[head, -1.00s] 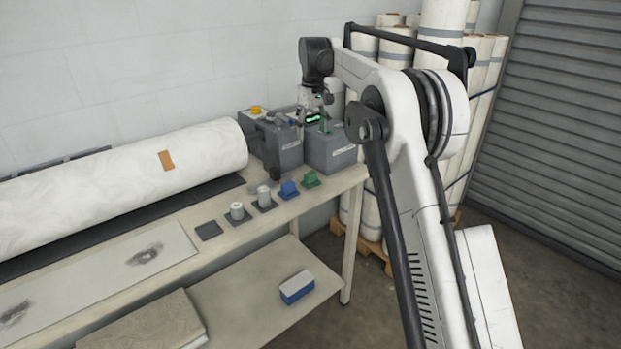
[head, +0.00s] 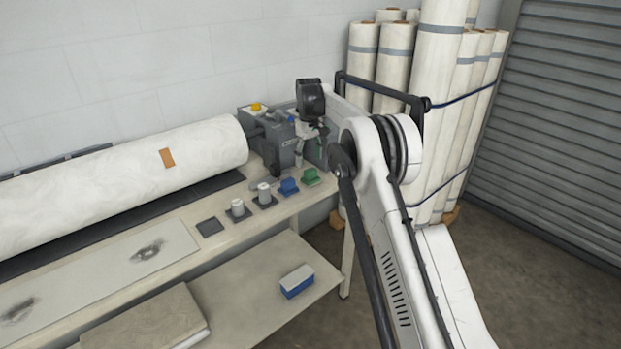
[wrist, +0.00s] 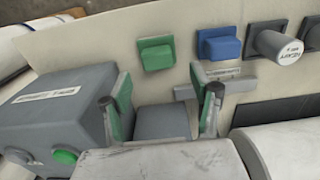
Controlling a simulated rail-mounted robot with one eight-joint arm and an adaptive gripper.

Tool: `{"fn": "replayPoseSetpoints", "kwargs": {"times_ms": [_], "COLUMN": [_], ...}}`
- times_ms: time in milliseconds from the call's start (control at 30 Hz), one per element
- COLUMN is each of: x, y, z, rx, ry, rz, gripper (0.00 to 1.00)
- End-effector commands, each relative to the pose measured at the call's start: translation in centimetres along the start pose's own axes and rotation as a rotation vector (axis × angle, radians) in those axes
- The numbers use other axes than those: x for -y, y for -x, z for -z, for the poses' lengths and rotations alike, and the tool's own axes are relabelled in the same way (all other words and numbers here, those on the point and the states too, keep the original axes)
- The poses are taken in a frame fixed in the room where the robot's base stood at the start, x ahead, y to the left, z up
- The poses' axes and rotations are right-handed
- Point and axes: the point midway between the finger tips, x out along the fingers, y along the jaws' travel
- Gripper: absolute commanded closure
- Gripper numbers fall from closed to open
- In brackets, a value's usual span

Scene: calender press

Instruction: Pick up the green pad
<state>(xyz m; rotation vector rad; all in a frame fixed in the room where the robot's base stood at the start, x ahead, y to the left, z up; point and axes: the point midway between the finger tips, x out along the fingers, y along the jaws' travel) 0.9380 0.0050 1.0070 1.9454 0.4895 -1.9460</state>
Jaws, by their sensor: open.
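A blue pad (head: 289,186) stands beside the green one; it also shows in the wrist view (wrist: 218,44). Grey cylinders (head: 264,194) and an empty dark square (head: 209,227) continue the row. A grey machine housing (head: 283,143) stands behind, next to a large white roll (head: 120,170).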

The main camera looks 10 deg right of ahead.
Motion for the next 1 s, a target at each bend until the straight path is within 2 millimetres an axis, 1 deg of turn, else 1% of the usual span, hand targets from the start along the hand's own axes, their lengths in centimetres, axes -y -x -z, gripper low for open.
{"fn": "replayPoseSetpoints", "kwargs": {"times_ms": [267, 400, 533, 667, 867, 1000], "x": [-0.2, -0.5, -0.4, -0.4, -0.4, -0.4], "y": [-1.8, -3.8, -5.3, -6.0, -6.0, -6.0], "z": [-0.1, -0.4, -0.3, -0.3, -0.3, -0.3], "rx": [0.0, 0.0, 0.0, 0.0, 0.0, 0.0], "ry": [-0.001, -0.001, -0.001, 0.0, 0.0, 0.0], "rz": [0.0, 0.0, 0.0, 0.0, 0.0, 0.0], "gripper": [0.41, 0.41, 0.41, 0.41, 0.41, 0.6]}}
